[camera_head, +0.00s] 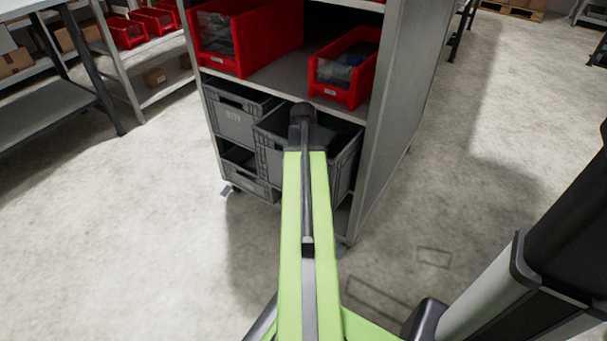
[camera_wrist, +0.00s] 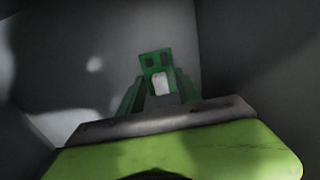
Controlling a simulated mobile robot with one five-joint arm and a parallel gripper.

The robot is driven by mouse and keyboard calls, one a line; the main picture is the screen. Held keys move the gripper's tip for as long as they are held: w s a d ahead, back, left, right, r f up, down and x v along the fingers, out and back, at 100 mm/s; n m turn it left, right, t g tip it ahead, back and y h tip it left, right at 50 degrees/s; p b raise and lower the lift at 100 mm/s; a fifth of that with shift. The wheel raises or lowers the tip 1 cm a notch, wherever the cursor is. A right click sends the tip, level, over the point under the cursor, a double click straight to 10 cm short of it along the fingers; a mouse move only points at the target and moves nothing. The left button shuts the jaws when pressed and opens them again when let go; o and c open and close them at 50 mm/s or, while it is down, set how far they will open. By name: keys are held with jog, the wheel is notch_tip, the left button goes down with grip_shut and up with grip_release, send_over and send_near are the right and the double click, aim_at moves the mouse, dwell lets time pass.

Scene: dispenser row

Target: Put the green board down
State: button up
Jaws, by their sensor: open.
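The green board (camera_wrist: 154,62) shows in the wrist view, with dark patches and a pale part on it, against grey surfaces. My gripper (camera_wrist: 160,84) is open, its two fingers on either side of the board's near end. The board's lower part is hidden, and I cannot tell whether it touches the fingers. In the head view my arm reaches to a grey crate (camera_head: 268,151) on the rack's lower shelf. The gripper and board are hidden there behind the arm.
The rack (camera_head: 398,95) also holds another grey crate (camera_head: 228,108) to the left and red bins (camera_head: 345,72) on the shelf above, close over my arm. More shelving (camera_head: 42,108) stands at left. The floor (camera_head: 480,170) at right is clear.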

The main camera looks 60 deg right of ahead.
jog(key=shift+r, duration=0.15)
notch_tip(320, 180, up, 12)
jog(key=p, duration=1.2)
